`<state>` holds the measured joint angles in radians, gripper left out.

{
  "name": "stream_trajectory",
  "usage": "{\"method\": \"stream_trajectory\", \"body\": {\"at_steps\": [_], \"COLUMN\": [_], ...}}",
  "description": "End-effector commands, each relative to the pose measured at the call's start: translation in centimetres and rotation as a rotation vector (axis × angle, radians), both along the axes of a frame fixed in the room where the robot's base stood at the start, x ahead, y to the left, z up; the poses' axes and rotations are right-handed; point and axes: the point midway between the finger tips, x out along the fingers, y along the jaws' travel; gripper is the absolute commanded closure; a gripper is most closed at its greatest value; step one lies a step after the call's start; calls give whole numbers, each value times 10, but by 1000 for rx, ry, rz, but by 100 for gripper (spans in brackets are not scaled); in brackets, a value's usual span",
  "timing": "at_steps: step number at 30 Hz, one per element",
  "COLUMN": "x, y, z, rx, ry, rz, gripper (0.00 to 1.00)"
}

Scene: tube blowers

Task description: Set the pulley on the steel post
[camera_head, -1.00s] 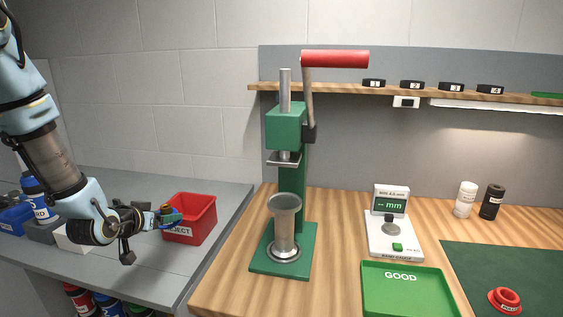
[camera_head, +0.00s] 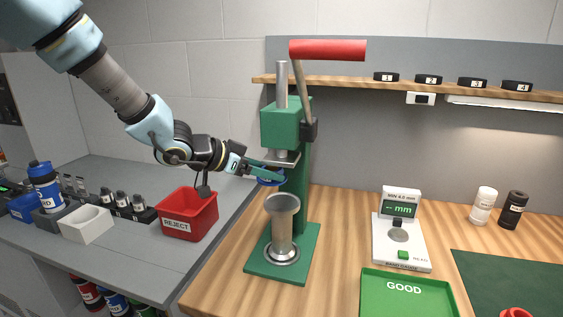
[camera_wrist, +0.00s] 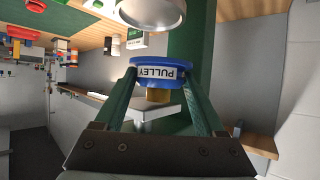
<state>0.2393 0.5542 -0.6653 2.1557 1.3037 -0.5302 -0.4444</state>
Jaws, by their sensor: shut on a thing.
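My gripper (camera_head: 268,175) is shut on the blue pulley (camera_head: 270,181). In the wrist view the pulley (camera_wrist: 160,73) sits between the two green fingers, its white PULLEY label upside down and a brass hub showing. The steel post (camera_head: 282,226) stands upright on the green press base, with a wide flared top. The pulley is held above the post's top and slightly to its left in the head view, with a gap between them. The flared steel top (camera_wrist: 151,10) also shows at the upper edge of the wrist view, apart from the pulley.
The green press (camera_head: 285,128) has its ram and plate close beside my fingers, with a red-handled lever (camera_head: 328,50) above. A red REJECT bin (camera_head: 190,215) is at left. A gauge (camera_head: 400,235) and green GOOD tray (camera_head: 405,295) stand to the right.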

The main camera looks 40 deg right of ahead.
Motion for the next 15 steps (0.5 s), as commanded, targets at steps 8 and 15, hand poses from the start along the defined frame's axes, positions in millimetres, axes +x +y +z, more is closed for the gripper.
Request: {"method": "stream_trajectory", "body": {"at_steps": [8,15], "x": [-10,-14], "y": [-11,-17], "z": [17,28], "rx": [-4,-13], "ry": [-2,-2], "rz": [-26,-27], "gripper": [100,100]}}
